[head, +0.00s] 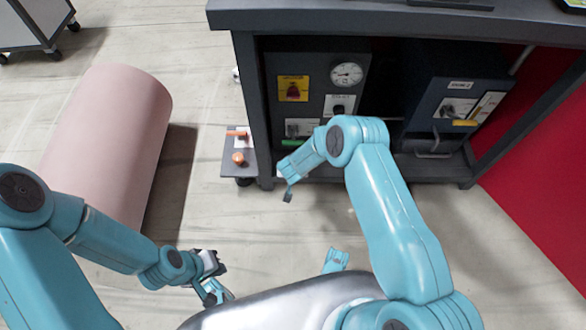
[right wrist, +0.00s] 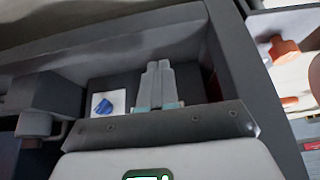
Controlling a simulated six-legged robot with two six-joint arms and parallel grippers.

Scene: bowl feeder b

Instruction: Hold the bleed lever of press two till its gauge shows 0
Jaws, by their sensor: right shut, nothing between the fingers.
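In the head view a dark press unit with a round white gauge (head: 346,74) stands in the bench's left bay; its needle is too small to read. A second dark unit with a white label (head: 460,84) stands to the right and carries an orange-yellow lever (head: 464,122). I cannot read which one is press two. My right gripper (head: 288,194) is in front of the left unit, low, apart from its controls. In the right wrist view its fingers (right wrist: 158,68) are together and empty. My left gripper (head: 214,293) is low at the front, away from the bench; its fingers are unclear.
A red switch on a yellow plate (head: 293,88) sits left of the gauge. A side plate (head: 240,170) with orange handles (head: 238,158) stands left of the bench. A blue knob (right wrist: 104,104) shows in the right wrist view. A pink cylinder (head: 110,130) lies at left.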

